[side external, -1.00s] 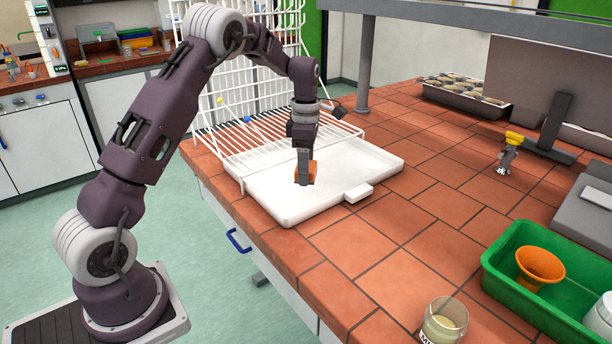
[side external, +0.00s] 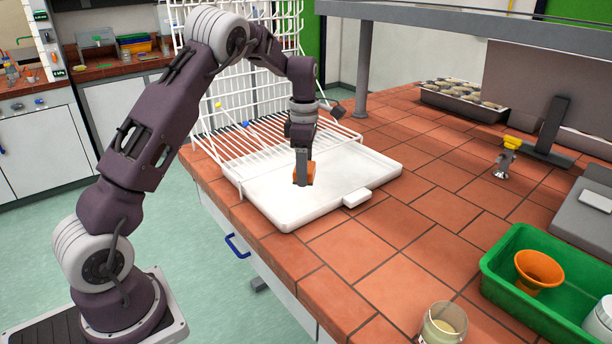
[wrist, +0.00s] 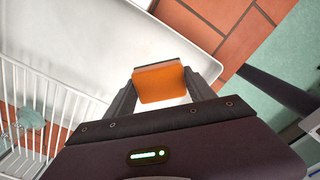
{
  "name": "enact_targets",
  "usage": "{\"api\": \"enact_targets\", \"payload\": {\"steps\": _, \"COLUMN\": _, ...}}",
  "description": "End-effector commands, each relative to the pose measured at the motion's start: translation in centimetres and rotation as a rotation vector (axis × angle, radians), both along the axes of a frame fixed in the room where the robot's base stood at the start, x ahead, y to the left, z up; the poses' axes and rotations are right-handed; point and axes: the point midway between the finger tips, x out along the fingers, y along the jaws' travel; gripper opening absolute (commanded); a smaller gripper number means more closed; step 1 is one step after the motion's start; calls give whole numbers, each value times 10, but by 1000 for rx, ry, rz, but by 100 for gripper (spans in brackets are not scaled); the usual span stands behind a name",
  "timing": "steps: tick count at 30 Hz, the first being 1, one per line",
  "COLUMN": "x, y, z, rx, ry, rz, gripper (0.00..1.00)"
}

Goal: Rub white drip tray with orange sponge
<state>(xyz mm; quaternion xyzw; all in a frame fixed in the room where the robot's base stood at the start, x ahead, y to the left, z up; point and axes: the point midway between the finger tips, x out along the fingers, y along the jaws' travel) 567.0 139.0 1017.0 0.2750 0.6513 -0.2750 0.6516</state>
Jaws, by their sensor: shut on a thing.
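The white drip tray (side external: 352,172) lies flat on the tiled bench, partly under a white wire rack. My gripper (side external: 303,178) points down over the tray and is shut on the orange sponge (side external: 311,173). In the wrist view the sponge (wrist: 160,84) sits between the two fingers of my gripper (wrist: 160,90), with a dark layer along its far edge. The tray (wrist: 95,30) spreads beneath it there. The sponge is low at the tray's surface; whether it touches cannot be told for certain.
The white wire rack (side external: 240,148) stands over the tray's left part. The tiles between tray and bin are clear.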

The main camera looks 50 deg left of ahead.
Motion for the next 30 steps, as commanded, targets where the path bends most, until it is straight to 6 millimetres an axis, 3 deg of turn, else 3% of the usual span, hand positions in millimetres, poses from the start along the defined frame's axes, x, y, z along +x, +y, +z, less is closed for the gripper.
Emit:
{"api": "enact_targets", "payload": {"steps": 8, "x": -1, "y": 0, "z": -16, "rx": -1, "ry": 3, "rz": 1, "gripper": 25}}
{"api": "enact_targets", "payload": {"steps": 28, "x": 3, "y": 0, "z": -79, "rx": 0, "ry": -1, "rz": 0, "gripper": 26}}
{"api": "enact_targets", "payload": {"steps": 29, "x": 6, "y": 1, "z": -78, "rx": 1, "ry": -1, "rz": -1, "gripper": 19}}
{"api": "enact_targets", "payload": {"steps": 30, "x": 10, "y": 1, "z": -78, "rx": 1, "ry": -1, "rz": -1, "gripper": 19}}
